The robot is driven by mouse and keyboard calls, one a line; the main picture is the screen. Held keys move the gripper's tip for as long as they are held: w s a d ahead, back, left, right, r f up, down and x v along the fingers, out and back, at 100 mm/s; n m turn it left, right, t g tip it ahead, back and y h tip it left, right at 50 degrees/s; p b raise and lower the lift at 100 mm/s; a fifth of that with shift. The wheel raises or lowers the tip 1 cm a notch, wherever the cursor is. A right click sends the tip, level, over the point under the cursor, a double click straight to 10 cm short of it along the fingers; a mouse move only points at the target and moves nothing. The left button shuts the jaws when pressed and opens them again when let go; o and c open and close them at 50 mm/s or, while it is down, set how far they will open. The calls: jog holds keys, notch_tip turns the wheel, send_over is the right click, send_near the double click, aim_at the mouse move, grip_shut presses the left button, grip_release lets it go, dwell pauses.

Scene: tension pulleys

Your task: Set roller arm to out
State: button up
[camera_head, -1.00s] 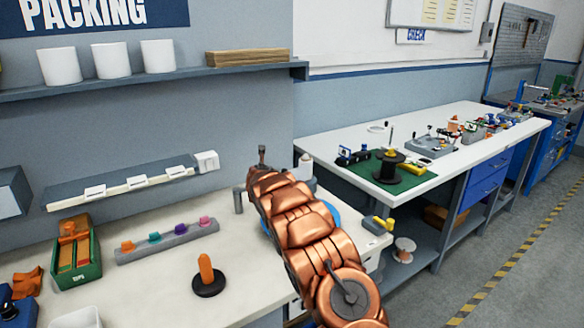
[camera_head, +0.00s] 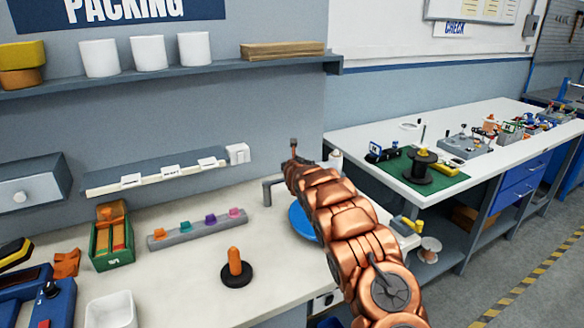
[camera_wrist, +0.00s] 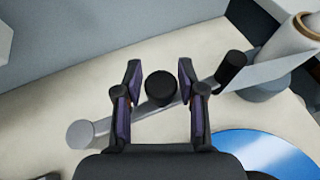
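In the wrist view a grey bar (camera_wrist: 128,117), which looks like the roller arm, runs from a round grey end at lower left up to the right. A black round knob (camera_wrist: 160,86) stands at its middle, and a black peg (camera_wrist: 231,67) near its right end. My gripper (camera_wrist: 160,78) is open, its two fingers on either side of the black knob, with small gaps visible. In the head view the arm's grey end post (camera_head: 267,193) shows left of my copper-coloured arm, which hides most of the rest. I cannot tell which setting it stands at.
A blue disc (camera_wrist: 270,152) lies right of the bar; it also shows in the head view (camera_head: 302,222). A pale roll (camera_wrist: 287,40) stands behind right. An orange peg on a black base (camera_head: 236,268) and a grey rack of coloured knobs (camera_head: 198,228) stand to the left.

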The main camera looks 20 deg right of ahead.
jog(key=shift+o, duration=1.3)
jog(key=shift+s+r, duration=0.1)
jog(key=shift+s+a+r, duration=0.2)
jog(key=shift+s+r, duration=0.25)
jog(key=shift+s, duration=0.05)
jog(key=v, duration=1)
jog(key=shift+s, duration=0.25)
